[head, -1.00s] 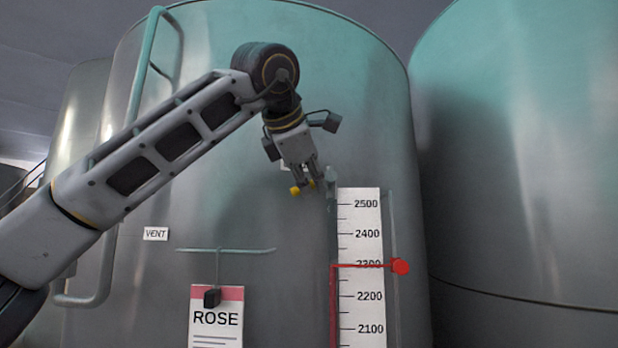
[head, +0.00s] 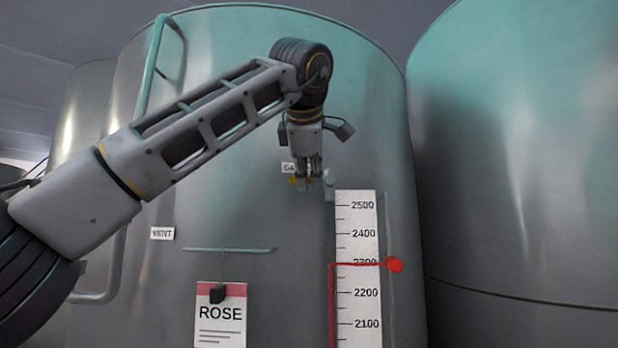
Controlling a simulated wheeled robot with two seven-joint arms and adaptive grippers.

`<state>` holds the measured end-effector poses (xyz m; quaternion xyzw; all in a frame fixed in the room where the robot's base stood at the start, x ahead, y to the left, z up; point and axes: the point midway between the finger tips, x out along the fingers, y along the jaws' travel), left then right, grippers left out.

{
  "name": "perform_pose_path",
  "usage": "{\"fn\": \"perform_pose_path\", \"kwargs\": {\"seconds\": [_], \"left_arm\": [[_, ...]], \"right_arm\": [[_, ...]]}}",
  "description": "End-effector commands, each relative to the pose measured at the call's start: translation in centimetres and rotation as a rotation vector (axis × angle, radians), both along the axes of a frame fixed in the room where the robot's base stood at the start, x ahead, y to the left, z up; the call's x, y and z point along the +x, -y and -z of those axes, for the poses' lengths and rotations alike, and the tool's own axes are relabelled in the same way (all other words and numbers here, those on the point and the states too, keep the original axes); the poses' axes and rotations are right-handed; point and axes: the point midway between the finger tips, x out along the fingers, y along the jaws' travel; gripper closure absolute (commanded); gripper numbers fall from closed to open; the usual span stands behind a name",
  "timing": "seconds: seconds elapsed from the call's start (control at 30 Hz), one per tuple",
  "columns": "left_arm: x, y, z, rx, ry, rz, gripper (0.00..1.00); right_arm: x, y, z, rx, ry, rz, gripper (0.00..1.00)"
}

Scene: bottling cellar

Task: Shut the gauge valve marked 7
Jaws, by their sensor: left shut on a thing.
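My left gripper (head: 309,184) points down at the tank wall, just left of the top of the level scale (head: 357,270). It is shut on a small yellow handle (head: 293,180), whose left end shows beside the fingers; the rest is mostly hidden by them. I take this for the gauge valve's handle, beside a white label (head: 287,168) reading "GA", the remainder covered. A pale fitting (head: 329,184) sits right of the fingers, above the scale. No number 7 is readable. My right gripper is not in view.
Another tank (head: 510,180) stands at the right. Space in front of the upper wall looks clear.

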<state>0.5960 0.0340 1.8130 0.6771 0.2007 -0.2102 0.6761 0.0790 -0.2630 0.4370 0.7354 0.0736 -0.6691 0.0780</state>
Motion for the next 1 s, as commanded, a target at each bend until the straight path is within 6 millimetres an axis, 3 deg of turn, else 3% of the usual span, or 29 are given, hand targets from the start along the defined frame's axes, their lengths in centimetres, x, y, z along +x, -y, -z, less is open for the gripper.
{"fn": "perform_pose_path", "kwargs": {"seconds": [0.4,0.43,0.6,1.0], "left_arm": [[-0.07,0.01,-0.24,0.009,0.005,0.001,1.00],[-0.06,0.01,-0.23,0.009,0.005,0.001,0.81],[-0.05,0.01,-0.16,0.008,0.003,0.001,0.62],[-0.20,0.01,-0.19,0.008,0.001,0.001,0.62]], "right_arm": [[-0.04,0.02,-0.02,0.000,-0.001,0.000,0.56],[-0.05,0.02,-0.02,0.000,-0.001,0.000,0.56],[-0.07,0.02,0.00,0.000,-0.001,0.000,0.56],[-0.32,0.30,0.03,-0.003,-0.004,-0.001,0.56]]}}
